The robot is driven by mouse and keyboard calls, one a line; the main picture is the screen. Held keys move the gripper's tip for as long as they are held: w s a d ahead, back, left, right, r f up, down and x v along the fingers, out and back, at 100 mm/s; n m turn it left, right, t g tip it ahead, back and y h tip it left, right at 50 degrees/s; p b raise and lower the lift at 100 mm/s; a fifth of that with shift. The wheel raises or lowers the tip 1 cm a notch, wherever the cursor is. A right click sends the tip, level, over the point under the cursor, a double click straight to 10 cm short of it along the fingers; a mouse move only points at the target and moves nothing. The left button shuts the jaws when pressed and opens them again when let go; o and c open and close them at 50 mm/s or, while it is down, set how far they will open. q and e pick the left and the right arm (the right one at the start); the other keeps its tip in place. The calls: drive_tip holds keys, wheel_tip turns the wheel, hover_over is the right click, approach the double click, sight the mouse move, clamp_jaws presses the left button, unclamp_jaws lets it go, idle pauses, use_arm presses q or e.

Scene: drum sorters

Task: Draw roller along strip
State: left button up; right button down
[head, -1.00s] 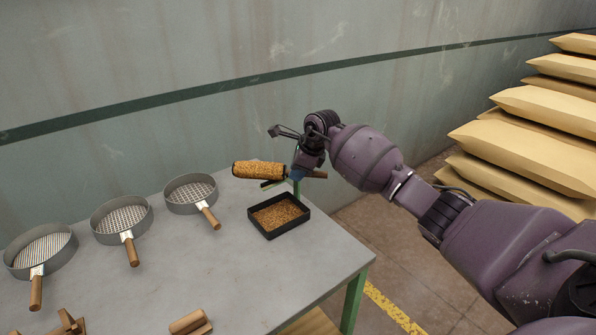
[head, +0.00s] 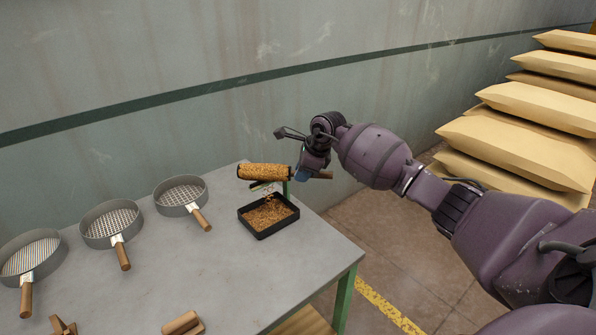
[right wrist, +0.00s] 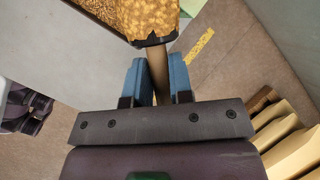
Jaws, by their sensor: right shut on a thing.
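The roller (head: 263,172) is a cylinder coated in golden grains, held level above the back edge of the table. My right gripper (head: 302,174) is shut on its wooden handle; the right wrist view shows the handle (right wrist: 158,72) between the blue fingers. A black tray (head: 290,221) of golden grains sits below, and a few grains show between strip and tray. My left gripper is not in view.
Three round sieves with wooden handles stand on the left of the grey table: (head: 30,257) the nearest sieve, (head: 112,226) the middle sieve, (head: 181,196) the far sieve. Wooden pieces (head: 183,324) lie at the front. Sacks (head: 530,140) are stacked at right. The table's middle is clear.

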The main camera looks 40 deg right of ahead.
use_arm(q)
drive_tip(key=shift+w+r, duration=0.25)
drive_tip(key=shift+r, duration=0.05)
use_arm(e)
drive_tip(key=shift+s+d, duration=0.6)
drive_tip(key=shift+d, duration=0.15)
drive_tip(key=shift+s+d, duration=0.15)
drive_tip(key=shift+d, duration=0.05)
drive_tip(key=shift+s+d+p, duration=0.35)
drive_tip(key=shift+s+d, duration=0.5)
drive_tip(key=shift+d, duration=0.15)
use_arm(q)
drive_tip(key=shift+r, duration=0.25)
use_arm(e)
drive_tip(key=shift+r, duration=0.1)
drive_tip(key=shift+r+p, duration=0.35)
drive_tip(key=shift+r, duration=0.55)
drive_tip(key=shift+r+p, duration=0.9)
drive_tip(key=shift+r, duration=1.75)
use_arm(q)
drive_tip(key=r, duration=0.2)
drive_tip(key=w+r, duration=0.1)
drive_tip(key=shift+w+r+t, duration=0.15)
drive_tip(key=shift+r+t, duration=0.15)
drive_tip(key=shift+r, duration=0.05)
